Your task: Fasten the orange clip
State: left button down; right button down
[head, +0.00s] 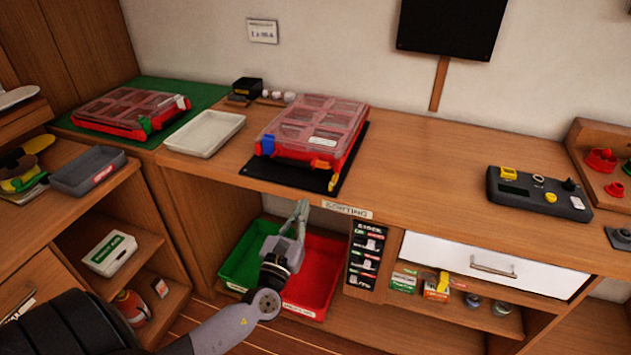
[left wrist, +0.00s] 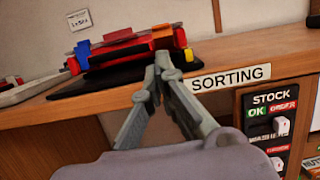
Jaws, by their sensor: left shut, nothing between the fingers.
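A red organizer case (head: 302,153) with a clear compartment lid lies on a black mat (head: 259,168) on the wooden bench. A blue clip (head: 268,145) is at the front left corner. In the left wrist view the orange clip (left wrist: 163,36) shows just beyond my fingertips. My left gripper (head: 302,206) is shut and empty, below and in front of the case, near the bench edge. My right gripper is not in view.
A white tray (head: 205,132) stands left of the case. Another red case (head: 131,111) lies on a green mat. A black control box (head: 538,194) sits at the right. Green (head: 238,271) and red (head: 334,262) bins are under the bench.

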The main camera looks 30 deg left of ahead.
aim_at(319, 162)
pick_arm(q)
jog(key=p+x, duration=0.2)
jog(key=x, duration=0.6)
jog(key=shift+w+r, duration=0.1)
jog(key=shift+w, duration=0.25)
jog(key=shift+w+a+r, duration=0.1)
jog(key=shift+w+a, duration=0.1)
jog(key=shift+w, duration=0.4)
jog(key=shift+r+p, duration=0.35)
jog(key=shift+p, duration=0.65)
jog(key=shift+r+g+p, duration=0.1)
jog(key=shift+g+p, duration=0.4)
jog(key=shift+p, duration=0.5)
jog(key=r+g+p, duration=0.1)
jog(key=g+p, duration=0.1)
jog(key=p, duration=0.4)
jog(key=shift+w+r+h, duration=0.2)
jog(key=shift+r+h, duration=0.05)
jog(key=shift+h, duration=0.15)
jog(key=shift+w+a+r+p, duration=0.1)
jog(key=shift+w+r+p, duration=0.3)
jog(key=shift+p, duration=0.8)
jog(key=shift+w+a+r, duration=0.15)
jog(key=shift+w+r, duration=0.4)
jog(key=shift+r, duration=0.2)
